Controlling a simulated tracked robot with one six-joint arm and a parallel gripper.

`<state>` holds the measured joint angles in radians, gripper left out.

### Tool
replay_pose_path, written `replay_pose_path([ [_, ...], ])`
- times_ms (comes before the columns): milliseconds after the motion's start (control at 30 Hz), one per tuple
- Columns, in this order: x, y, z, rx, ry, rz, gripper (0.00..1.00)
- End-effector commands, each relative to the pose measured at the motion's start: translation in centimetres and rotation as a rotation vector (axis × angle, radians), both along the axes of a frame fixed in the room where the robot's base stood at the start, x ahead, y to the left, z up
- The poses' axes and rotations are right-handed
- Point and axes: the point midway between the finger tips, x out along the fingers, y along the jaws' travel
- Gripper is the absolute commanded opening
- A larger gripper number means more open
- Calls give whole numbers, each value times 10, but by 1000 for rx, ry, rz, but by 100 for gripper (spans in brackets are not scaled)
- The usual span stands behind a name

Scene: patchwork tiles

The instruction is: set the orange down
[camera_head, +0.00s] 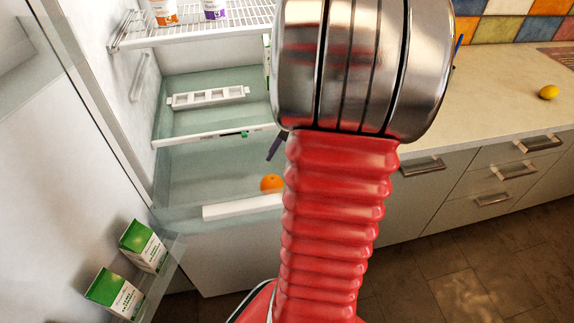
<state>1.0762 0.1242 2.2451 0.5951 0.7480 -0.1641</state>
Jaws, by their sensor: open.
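An orange (271,183) rests on the bottom level of an open fridge, just behind a white front bar (243,206). Its right side is partly hidden by my arm. A dark finger of my gripper (276,147) shows above the orange, at the left edge of my arm. It is apart from the orange in the picture. The other finger and most of my gripper are hidden behind my arm's metal joint.
The fridge's wire shelf (190,33) holds an orange-labelled jar (164,12) and a purple-labelled jar (214,9). Green-and-white cartons (145,245) stand in the door rack.

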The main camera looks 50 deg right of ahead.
Motion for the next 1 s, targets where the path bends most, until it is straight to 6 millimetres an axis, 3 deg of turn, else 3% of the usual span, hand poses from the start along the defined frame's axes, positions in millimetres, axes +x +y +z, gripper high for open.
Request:
replay_pose_path([
  [567,3,5,3,-7,0,18,76],
  [767,22,37,24,-54,3,135,76],
  [1000,45,108,62,-157,8,374,76],
])
